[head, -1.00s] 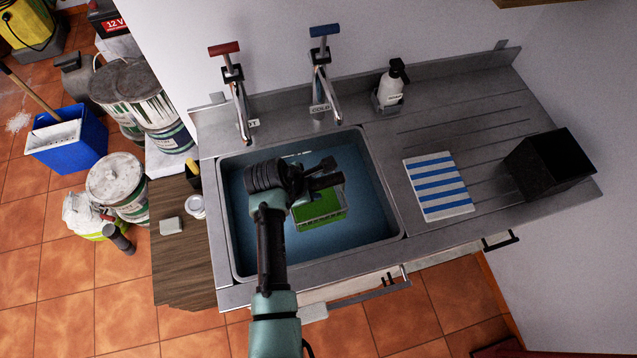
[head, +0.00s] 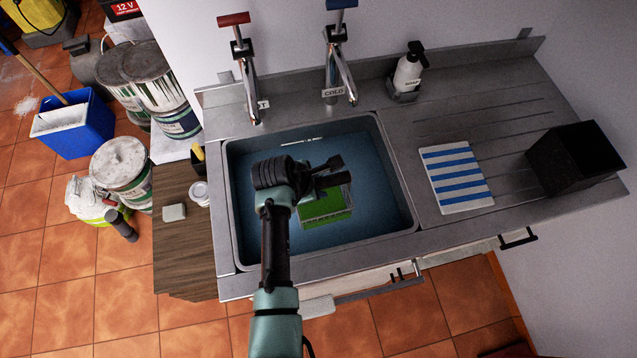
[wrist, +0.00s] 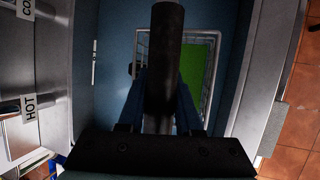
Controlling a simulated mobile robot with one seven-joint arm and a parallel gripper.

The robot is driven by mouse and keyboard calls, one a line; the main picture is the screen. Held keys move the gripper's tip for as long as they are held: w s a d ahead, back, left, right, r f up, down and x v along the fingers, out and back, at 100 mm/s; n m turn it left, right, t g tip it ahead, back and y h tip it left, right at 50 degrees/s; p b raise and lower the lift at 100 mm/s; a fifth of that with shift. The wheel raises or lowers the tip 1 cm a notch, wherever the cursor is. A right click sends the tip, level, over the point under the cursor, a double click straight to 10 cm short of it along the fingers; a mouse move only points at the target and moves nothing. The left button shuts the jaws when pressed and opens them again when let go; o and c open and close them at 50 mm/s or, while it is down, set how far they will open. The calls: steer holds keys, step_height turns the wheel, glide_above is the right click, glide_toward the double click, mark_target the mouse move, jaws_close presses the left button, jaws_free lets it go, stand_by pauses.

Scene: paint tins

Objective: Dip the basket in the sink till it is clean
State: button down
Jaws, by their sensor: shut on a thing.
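The basket is a pale wire frame with a green area in it; it lies inside the sink (head: 385,228) in the head view, where its green part (head: 326,208) shows below my gripper (head: 328,176). In the wrist view the basket's wire rim (wrist: 208,36) and green area (wrist: 191,70) show behind a dark round handle (wrist: 166,60). My gripper (wrist: 163,105) is shut on that handle, which seems to belong to the basket. The sink holds bluish water, and the basket appears to be in it. Any dirt is too small to tell.
Two taps, red-topped (head: 234,20) and blue-topped (head: 341,20), stand behind the sink. A soap bottle (head: 408,72), a striped cloth (head: 455,177) and a black box (head: 577,160) are on the right. A wooden surface (head: 182,245) adjoins the left.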

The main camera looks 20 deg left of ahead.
mark_target(317, 180)
steer(key=shift+f+b, duration=4.95)
steer(key=shift+f, duration=2)
steer(key=shift+f, duration=0.2)
steer(key=shift+r, duration=0.1)
step_height(317, 180, up, 17)
steer(key=p, duration=1.7)
